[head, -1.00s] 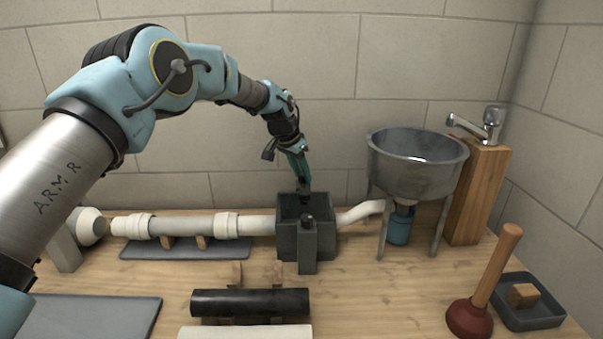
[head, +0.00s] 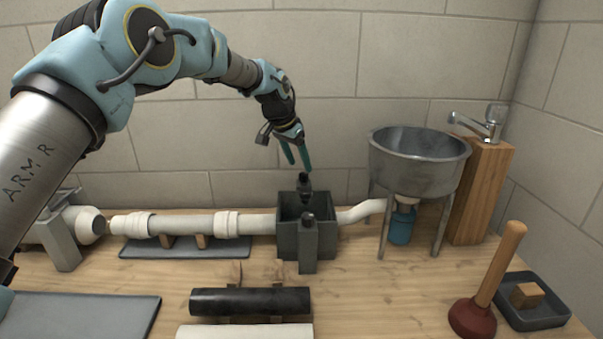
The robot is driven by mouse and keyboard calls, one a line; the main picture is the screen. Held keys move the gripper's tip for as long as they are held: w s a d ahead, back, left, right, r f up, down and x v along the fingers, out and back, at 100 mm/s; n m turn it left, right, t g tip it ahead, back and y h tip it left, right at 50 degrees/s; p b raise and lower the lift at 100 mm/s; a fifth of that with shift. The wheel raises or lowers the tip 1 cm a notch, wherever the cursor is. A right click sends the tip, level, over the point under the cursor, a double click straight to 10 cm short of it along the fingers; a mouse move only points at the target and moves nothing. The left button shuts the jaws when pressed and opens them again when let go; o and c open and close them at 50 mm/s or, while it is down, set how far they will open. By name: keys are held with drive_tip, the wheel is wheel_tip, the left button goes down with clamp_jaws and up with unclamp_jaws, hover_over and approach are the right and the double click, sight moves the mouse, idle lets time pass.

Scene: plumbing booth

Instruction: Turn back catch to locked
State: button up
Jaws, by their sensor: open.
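A dark grey open-topped box (head: 288,228) stands on the bench in the pipe run. The back catch (head: 305,184) is a small black knob at the box's rear, rising above its rim. A similar front catch (head: 308,219) sits on a post at the box's near side. I cannot tell from this view which way the back catch is turned. My gripper (head: 298,166) is just above the back catch, with its teal fingers spread, pointing down, empty. The fingertips look clear of the catch.
White pipe (head: 190,224) runs into the box from the left, and another (head: 362,212) joins it to the metal basin (head: 418,170) at right. A wooden post with a tap (head: 480,195), a plunger (head: 490,295) and a black tube (head: 250,301) stand or lie nearby.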

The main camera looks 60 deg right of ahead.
drive_tip(key=b+v, duration=0.1)
drive_tip(key=v, duration=0.5)
drive_tip(key=shift+r, duration=0.25)
drive_tip(key=shift+a, duration=0.15)
